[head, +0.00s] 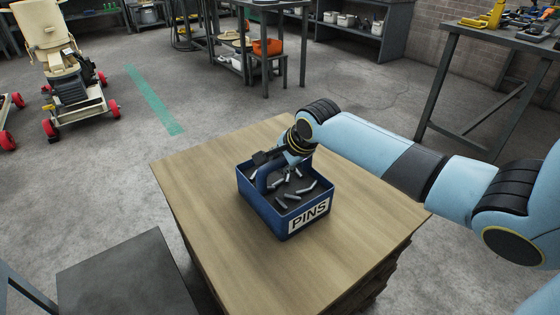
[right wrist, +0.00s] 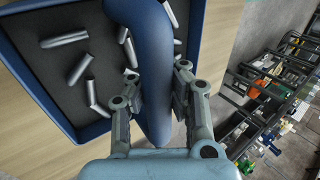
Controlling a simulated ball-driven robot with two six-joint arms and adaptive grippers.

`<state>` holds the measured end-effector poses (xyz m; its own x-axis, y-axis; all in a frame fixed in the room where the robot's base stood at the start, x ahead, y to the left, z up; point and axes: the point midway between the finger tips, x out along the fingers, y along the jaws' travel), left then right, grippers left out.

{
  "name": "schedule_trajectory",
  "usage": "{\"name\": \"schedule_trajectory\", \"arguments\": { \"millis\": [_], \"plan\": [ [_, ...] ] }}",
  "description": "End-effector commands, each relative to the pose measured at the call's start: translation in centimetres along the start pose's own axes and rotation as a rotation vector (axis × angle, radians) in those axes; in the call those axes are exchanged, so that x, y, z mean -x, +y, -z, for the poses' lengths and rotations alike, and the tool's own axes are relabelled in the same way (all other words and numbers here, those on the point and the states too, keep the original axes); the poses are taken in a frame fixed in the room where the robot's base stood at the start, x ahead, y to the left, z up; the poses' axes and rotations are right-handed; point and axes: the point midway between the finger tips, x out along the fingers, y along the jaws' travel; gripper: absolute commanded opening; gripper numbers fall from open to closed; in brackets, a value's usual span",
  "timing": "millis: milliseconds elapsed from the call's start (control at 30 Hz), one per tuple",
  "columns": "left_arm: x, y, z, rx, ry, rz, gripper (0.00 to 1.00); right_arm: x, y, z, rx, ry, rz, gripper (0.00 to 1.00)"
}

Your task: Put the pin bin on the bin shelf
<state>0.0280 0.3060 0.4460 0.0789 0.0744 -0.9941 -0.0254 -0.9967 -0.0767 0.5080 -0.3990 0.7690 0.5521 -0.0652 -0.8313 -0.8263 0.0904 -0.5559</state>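The pin bin (head: 258,203) is a blue open box with a white "PINS" label and loose grey pins inside. It sits upright on the wooden table in the head view, near the middle. It also shows in the right wrist view (right wrist: 30,70), with its thick blue handle between my fingers. My right gripper (head: 273,163) reaches in from the right over the bin. Its fingers (right wrist: 155,85) lie on both sides of the handle and look closed on it. My left gripper is out of view. I cannot tell which surface is the bin shelf.
The wooden table (head: 205,180) is bare around the bin. A dark flat top (head: 130,275) stands at the lower left, empty. A workbench (head: 500,42) with tools is at the upper right. A wheeled machine (head: 70,90) stands at the upper left. Open floor lies between.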

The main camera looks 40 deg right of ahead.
Motion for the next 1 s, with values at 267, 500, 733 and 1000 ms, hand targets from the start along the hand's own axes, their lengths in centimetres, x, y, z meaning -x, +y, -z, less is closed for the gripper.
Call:
{"name": "schedule_trajectory", "arguments": {
  "millis": [267, 500, 733, 1000],
  "plan": [
    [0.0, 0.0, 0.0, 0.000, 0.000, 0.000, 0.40, 0.0, 0.0, 0.0, 0.000, 0.000, 0.000, 0.32],
    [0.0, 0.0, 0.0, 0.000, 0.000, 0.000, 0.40, 0.0, 0.0, 0.0, 0.000, 0.000, 0.000, 0.33],
    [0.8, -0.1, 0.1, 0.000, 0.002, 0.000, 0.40, 2.3, -0.2, 0.1, 0.003, 0.001, 0.001, 0.33],
    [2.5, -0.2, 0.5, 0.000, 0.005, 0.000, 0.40, 8.4, -0.2, 0.1, 0.004, 0.001, 0.001, 0.33]
  ]
}}
